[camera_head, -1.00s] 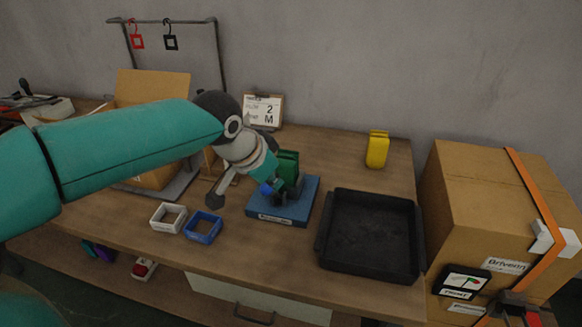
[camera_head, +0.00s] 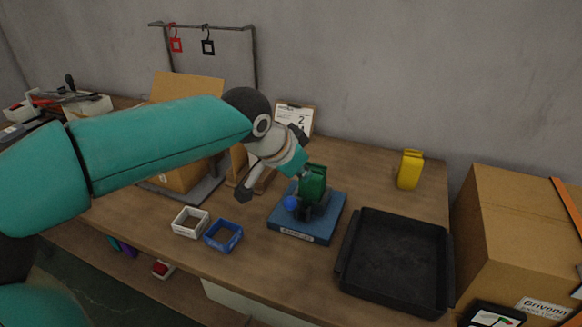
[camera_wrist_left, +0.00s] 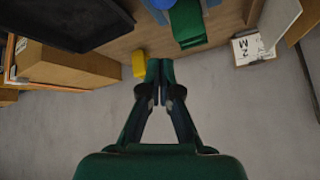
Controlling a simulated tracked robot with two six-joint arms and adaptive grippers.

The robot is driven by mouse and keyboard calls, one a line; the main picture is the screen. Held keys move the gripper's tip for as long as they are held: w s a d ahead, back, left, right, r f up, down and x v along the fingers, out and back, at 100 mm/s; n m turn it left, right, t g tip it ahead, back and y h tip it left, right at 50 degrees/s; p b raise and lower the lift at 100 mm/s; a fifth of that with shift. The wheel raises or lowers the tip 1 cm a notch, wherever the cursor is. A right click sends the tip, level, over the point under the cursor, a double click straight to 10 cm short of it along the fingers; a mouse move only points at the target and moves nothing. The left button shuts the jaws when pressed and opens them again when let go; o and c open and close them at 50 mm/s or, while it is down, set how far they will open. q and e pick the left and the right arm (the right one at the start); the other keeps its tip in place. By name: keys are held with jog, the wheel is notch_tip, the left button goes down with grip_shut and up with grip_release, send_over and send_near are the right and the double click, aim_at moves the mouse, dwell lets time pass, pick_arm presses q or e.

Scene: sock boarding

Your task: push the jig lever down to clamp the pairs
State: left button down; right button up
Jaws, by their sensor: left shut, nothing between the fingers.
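The blue jig (camera_head: 325,228) stands on the bench with a green pair (camera_head: 313,184) upright in it. The lever's blue ball knob (camera_head: 290,202) sits low at the left of the green pair. My left gripper (camera_head: 302,173) is just above and behind the knob, partly hidden by its own wrist, and looks apart from it. In the left wrist view the gripper's fingertips (camera_wrist_left: 160,66) are together with nothing between them. The green pair (camera_wrist_left: 187,22) and the knob (camera_wrist_left: 160,3) show at that view's top edge. My right gripper is in neither view.
A large box (camera_head: 520,215) is at right.

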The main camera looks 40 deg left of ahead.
pick_arm(q)
send_over(298, 208)
jog(key=w+d, duration=0.2)
notch_tip(298, 208, down, 5)
jog(key=s, duration=0.2)
jog(key=s+a+f, duration=0.1)
jog(key=s, duration=0.1)
jog(key=shift+r, duration=0.1)
